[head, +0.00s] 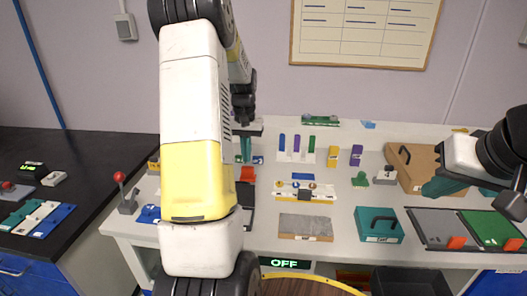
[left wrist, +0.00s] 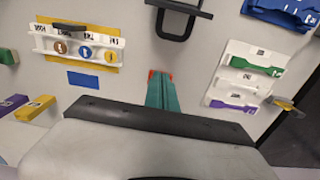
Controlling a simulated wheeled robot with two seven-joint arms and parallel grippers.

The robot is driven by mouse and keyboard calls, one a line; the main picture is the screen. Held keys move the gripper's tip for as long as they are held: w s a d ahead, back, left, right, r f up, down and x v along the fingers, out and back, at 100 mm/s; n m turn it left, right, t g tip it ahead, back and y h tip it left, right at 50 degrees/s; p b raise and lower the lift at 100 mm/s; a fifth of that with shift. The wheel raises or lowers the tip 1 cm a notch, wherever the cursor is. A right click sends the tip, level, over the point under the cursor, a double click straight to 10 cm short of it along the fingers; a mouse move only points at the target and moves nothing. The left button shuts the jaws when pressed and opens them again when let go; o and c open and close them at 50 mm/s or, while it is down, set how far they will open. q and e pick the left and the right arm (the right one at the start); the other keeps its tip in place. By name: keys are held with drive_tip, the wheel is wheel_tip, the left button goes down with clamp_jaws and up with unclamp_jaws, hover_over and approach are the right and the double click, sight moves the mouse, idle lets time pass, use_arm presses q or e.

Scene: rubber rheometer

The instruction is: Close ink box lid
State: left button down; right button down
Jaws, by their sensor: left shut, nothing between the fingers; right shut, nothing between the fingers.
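No label readable here tells me which thing is the ink box. My left gripper (head: 245,150) is over the back left of the bench, partly hidden by my arm. Its teal fingers are together and empty in the left wrist view (left wrist: 162,92). My right gripper (head: 436,188) is shut and empty, in front of the brown case.
A white rack with round pieces (left wrist: 82,47) and one with green and purple pieces (left wrist: 243,76) flank my left fingers. A black handle (left wrist: 180,18) is ahead of them.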

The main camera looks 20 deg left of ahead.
sight(241, 191)
use_arm(q)
wheel_tip(241, 191, down, 8)
drive_tip(key=shift+r, duration=0.25)
drive_tip(key=shift+s+d+r, duration=0.15)
drive_tip(key=shift+s+r, duration=0.15)
drive_tip(key=shift+s, duration=0.35)
drive_tip(key=shift+s+d+r, duration=0.15)
drive_tip(key=shift+s+r, duration=0.15)
drive_tip(key=shift+s, duration=0.3)
drive_tip(key=shift+s+d+r, duration=0.15)
drive_tip(key=shift+s+r, duration=0.05)
drive_tip(key=shift+s, duration=0.4)
